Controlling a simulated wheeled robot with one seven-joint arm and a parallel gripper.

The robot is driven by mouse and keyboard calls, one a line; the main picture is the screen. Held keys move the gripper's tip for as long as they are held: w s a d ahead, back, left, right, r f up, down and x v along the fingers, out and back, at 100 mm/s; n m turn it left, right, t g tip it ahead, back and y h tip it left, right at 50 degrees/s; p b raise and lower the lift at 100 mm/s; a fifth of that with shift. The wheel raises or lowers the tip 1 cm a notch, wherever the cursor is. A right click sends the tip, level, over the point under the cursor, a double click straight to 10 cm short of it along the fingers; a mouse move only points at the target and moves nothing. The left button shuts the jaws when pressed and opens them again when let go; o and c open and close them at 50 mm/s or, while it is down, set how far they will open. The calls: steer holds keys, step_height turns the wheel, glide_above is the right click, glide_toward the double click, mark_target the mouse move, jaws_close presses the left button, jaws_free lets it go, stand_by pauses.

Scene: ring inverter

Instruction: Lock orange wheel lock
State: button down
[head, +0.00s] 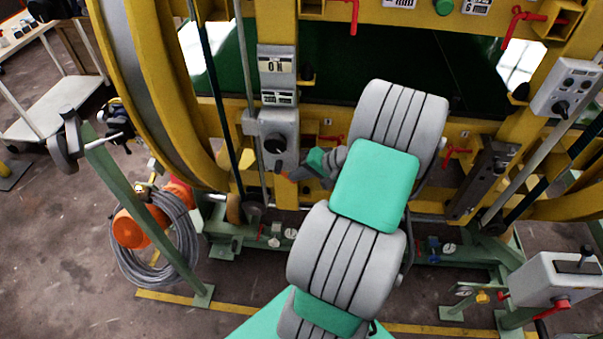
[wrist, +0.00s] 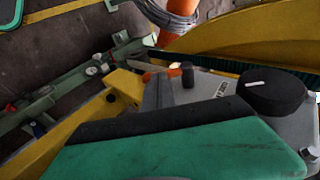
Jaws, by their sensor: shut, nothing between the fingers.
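Orange wheel-like parts show at the left of the head view: one round orange part (head: 130,229) by the cable coil, and another orange part (head: 179,191) just above it. I cannot make out a lock on them. An orange part also stands at the top of the wrist view (wrist: 172,36). My gripper (head: 284,173) is shut and empty, close to the lower edge of a grey switch box (head: 282,126) with a black knob. Whether it touches the box is unclear. In the wrist view a green and black body fills the foreground, and the fingertips are not clear.
The black knob (wrist: 272,92) stands out from the box in the wrist view. A yellow ring frame (head: 160,85) rises behind and left of my arm. Floor at lower left is clear.

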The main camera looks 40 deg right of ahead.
steer(key=shift+t+y, duration=0.6)
steer(key=shift+t, duration=0.1)
steer(key=shift+w+a+f+b, duration=0.25)
steer(key=shift+f+b, duration=0.15)
steer(key=shift+f, duration=0.25)
steer(key=shift+w+a+f+b, duration=0.25)
steer(key=shift+f+b, duration=0.1)
steer(key=shift+f, duration=0.3)
steer(key=shift+w+a+f+b, duration=0.25)
steer(key=shift+f+b, duration=0.15)
steer(key=shift+f, duration=0.35)
steer(key=s+d+b, duration=0.2)
steer(key=s+d, duration=0.5)
steer(key=s, duration=0.5)
steer(key=shift+d, duration=0.15)
